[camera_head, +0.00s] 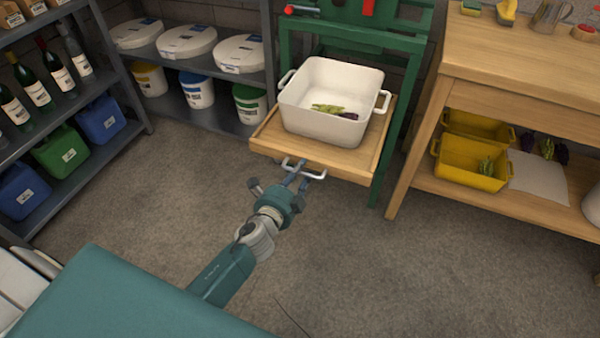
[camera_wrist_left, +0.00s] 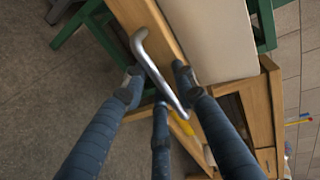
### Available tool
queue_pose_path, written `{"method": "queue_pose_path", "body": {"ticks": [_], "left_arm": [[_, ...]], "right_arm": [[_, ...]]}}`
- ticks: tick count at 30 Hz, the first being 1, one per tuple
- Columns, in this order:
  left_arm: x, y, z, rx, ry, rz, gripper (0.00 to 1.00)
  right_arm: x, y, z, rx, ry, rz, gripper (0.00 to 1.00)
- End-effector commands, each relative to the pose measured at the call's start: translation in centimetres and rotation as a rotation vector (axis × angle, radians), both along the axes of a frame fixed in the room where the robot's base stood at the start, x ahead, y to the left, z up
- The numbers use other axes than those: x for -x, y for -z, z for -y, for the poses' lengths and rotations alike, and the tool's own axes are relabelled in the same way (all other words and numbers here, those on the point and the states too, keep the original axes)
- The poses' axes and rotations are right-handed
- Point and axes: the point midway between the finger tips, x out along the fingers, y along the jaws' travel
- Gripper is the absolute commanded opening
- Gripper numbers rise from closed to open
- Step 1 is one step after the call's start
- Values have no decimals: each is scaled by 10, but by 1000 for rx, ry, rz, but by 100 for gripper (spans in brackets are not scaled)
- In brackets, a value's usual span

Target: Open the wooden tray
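The wooden tray (camera_head: 262,144) sticks out from the front of a green stand (camera_head: 386,150). A white tub (camera_head: 322,122) with handles stands on it, with some green and dark produce inside. The tray's metal handle (camera_head: 318,177) is on its front edge; it also shows in the wrist view (camera_wrist_left: 158,76). My left gripper (camera_head: 300,176) is at this handle. In the wrist view its fingers (camera_wrist_left: 158,84) are spread, with the handle bar between them and visible gaps beside it. Whether any finger touches the bar is unclear. My right gripper is not in view.
A wooden workbench (camera_head: 530,60) with yellow crates (camera_head: 468,165) on its lower shelf stands at right. A metal shelf (camera_head: 145,62) with buckets is behind left, and a rack of bottles (camera_head: 36,92) and jugs is far left. The floor (camera_head: 350,260) before the tray is clear.

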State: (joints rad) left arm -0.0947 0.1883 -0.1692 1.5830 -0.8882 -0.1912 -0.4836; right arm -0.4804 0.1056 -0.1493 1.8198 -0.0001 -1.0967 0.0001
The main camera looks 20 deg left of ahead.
Motion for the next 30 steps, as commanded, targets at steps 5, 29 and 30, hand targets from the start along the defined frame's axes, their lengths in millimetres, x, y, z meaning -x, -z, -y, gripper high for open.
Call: {"method": "queue_pose_path", "body": {"ticks": [5, 29, 30], "left_arm": [[0, 1, 0, 0, 0, -1, 30], [111, -22, 0, 1, 0, -2, 30], [114, -22, 0, 1, 0, -2, 30]], "right_arm": [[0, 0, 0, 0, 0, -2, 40], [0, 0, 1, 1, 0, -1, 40], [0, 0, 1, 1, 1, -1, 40]]}}
